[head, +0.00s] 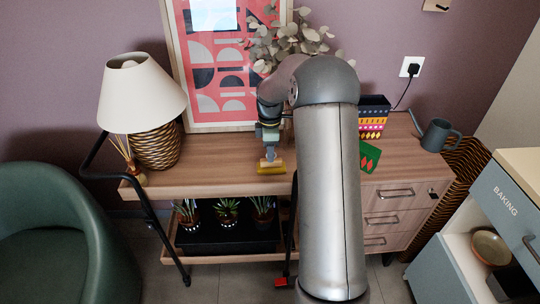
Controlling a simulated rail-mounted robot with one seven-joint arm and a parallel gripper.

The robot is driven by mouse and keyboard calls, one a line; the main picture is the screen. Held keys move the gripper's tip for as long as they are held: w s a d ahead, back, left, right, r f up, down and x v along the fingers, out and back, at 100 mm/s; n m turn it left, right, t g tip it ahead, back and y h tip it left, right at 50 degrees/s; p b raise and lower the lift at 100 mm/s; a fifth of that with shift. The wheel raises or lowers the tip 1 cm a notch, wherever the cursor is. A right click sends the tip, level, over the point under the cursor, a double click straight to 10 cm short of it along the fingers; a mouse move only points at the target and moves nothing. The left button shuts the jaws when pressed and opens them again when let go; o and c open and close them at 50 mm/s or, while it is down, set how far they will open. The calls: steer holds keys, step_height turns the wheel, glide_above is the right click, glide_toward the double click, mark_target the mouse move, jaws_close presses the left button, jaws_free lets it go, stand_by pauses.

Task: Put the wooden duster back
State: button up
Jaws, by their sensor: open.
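My gripper (269,152) points down over the wooden console table (215,160), near its front edge and left of my arm's large grey link. It is open, but its fingers are small and hard to make out. A yellow-brown block (271,168) shows directly below the gripper at the tabletop. It may be the wooden duster, but I cannot tell for sure. I cannot tell whether the gripper touches it or whether it lies between the fingers. My arm hides part of the table and drawers. A small wooden holder with a dark hook (437,5) is on the wall at top right.
A lamp (143,95) stands left, a framed print (228,65) and leafy plant (290,42) behind. Potted plants (227,209) fill the lower shelf. The tabletop left of my gripper is clear.

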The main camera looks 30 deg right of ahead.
step_height(320, 180, up, 9)
steer(key=shift+f+p, duration=0.15)
steer(key=shift+p, duration=0.3)
steer(key=s+a+r+m, duration=0.3)
steer(key=s+a+m, duration=0.3)
steer(key=s+a, duration=0.7)
steer(key=s+a+f+m, duration=0.1)
steer(key=s+f+m, duration=0.1)
steer(key=s, duration=0.8)
steer(key=s+a+f+m, duration=0.1)
steer(key=s+m, duration=0.4)
steer(key=s, duration=0.5)
steer(key=shift+a+f+m, duration=0.3)
steer(key=shift+a+f, duration=0.05)
steer(key=shift+a, duration=0.3)
steer(key=shift+r, duration=0.1)
